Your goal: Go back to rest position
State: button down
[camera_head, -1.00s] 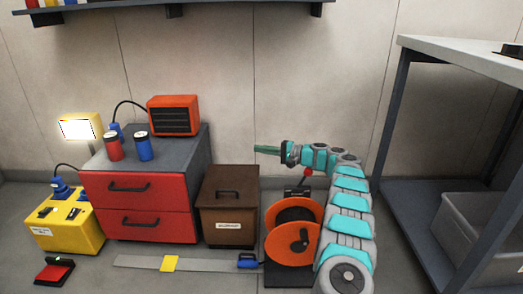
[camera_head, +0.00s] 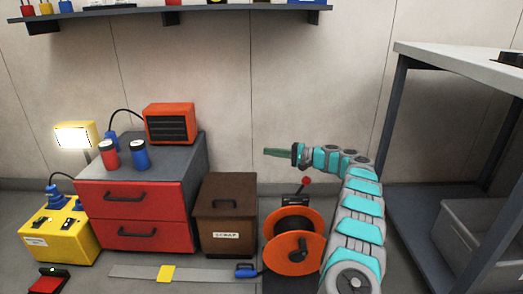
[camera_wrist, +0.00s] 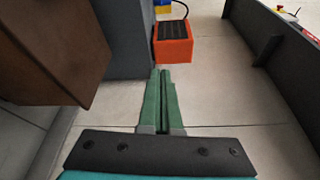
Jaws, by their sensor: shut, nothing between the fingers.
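My gripper (camera_head: 279,153) is at the end of my teal and grey arm, held in the air above the orange cable reel and pointing left. In the wrist view its green fingers (camera_wrist: 161,100) lie side by side, shut, with nothing between them. The arm rises from the lower right of the head view and bends left near the top.
An orange cable reel (camera_head: 310,254) stands just left of my arm. A brown box (camera_head: 226,208), a red drawer cabinet (camera_head: 136,199) and an orange heater (camera_head: 171,123) are farther left. A white-topped table (camera_head: 470,68) stands right, a shelf (camera_head: 215,17) above. Wall space behind my gripper is clear.

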jog(key=d+f, duration=0.2)
jog(key=d, duration=0.3)
jog(key=s+a+r+n+g+h+p, duration=0.1)
jog(key=s+a+r+g+p, duration=0.25)
jog(key=s+a+r, duration=0.65)
jog(key=s+a+r+n+g+h+p, duration=0.1)
jog(key=s+a+r+h, duration=0.15)
jog(key=s, duration=0.55)
jog(key=s+a+r+n+g+h+p, duration=0.1)
jog(key=s+r+g+p, duration=0.15)
jog(key=s, duration=0.65)
jog(key=s+d+n+h+p, duration=0.25)
jog(key=s+h, duration=0.25)
jog(key=s, duration=1.3)
jog(key=s+d+f+h+p, duration=0.1)
jog(key=s+d+h, duration=0.2)
jog(key=s+d, duration=0.4)
jog(key=s+d+f+g+h+p, duration=0.1)
jog(key=s+d+h, duration=0.2)
jog(key=s+d, duration=0.5)
jog(key=s, duration=0.7)
jog(key=shift+s+f+h, duration=0.15)
jog(key=shift+f+h, duration=0.2)
jog(key=shift+f, duration=0.05)
jog(key=shift+a+n, duration=0.15)
jog(key=shift+n, duration=0.2)
